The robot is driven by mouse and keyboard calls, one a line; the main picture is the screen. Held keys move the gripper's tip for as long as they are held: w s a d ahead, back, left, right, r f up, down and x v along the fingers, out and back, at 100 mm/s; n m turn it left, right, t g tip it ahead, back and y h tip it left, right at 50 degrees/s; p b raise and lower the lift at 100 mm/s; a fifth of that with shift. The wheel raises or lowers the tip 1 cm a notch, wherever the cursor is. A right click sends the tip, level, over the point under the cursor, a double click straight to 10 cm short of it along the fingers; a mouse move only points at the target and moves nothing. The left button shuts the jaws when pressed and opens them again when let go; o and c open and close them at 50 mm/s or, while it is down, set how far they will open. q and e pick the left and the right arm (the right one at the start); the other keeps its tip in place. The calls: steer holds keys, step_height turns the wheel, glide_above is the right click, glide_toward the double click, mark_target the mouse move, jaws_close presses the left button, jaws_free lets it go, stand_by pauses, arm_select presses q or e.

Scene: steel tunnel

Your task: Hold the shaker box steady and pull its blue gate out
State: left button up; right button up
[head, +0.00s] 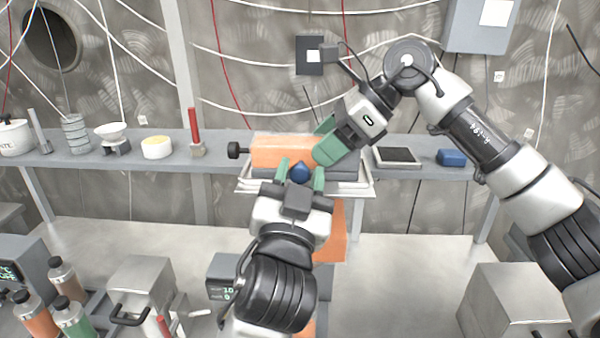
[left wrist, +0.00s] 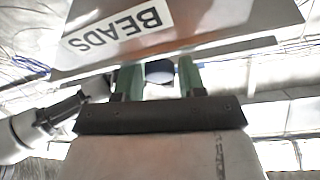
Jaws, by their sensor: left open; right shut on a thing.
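The orange shaker box (head: 270,152) rests on a grey tray-like stand at the bench. Its blue gate knob (head: 300,174) faces me. My left gripper (head: 301,172) is open, with one green finger on each side of the knob; I cannot tell whether they touch it. In the left wrist view the knob (left wrist: 160,72) shows dark blue between the fingers (left wrist: 158,80), below a box face with an upside-down BEADS label (left wrist: 118,32). My right gripper (head: 324,143) is shut on the right end of the shaker box. The rest of the gate is hidden.
Bottles (head: 65,280) stand at lower left.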

arm_select(q)
steer(key=shift+w+r, duration=0.1)
steer(key=shift+w, duration=0.25)
jaws_close()
steer(key=shift+s, duration=1.3)
jaws_free()
steer(key=shift+w, duration=0.1)
steer(key=v, duration=0.7)
steer(key=shift+s, duration=0.2)
